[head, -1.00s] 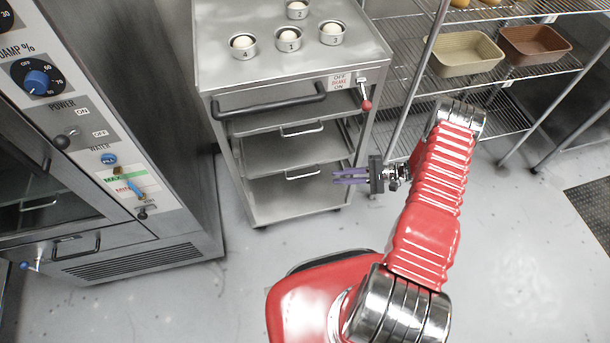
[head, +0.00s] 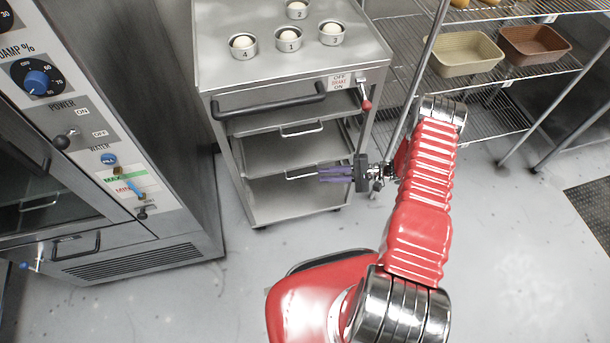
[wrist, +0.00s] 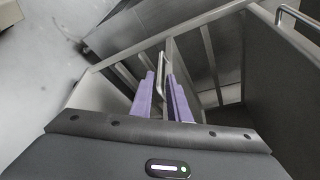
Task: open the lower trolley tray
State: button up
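The steel trolley (head: 232,70) stands ahead of me, with an upper tray (head: 275,145) and a lower tray (head: 275,195), both pushed in. The lower tray's wire handle (head: 298,175) shows at its front. My gripper (head: 322,175) is at the right end of this handle, its purple fingers pointing left. In the wrist view the lower tray's handle (wrist: 161,66) runs between the two fingers, with a narrow gap beside it. My gripper (wrist: 162,78) looks open around the bar. The fingers hide the handle's right end in the head view.
Numbered tins (head: 289,40) with dough stand on the trolley top. A dark push bar (head: 268,105) and a red-knobbed brake lever (head: 365,100) project from its front. A steel cabinet (head: 130,200) stands left, a wire rack (head: 490,85) right. The floor between is clear.

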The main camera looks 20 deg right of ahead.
aim_at(304, 176)
jog(key=x, duration=0.8)
jog(key=shift+a+f, duration=0.1)
jog(key=shift+a, duration=0.25)
jog(key=shift+c, duration=0.4)
jog(key=shift+c, duration=1.4)
grip_shut()
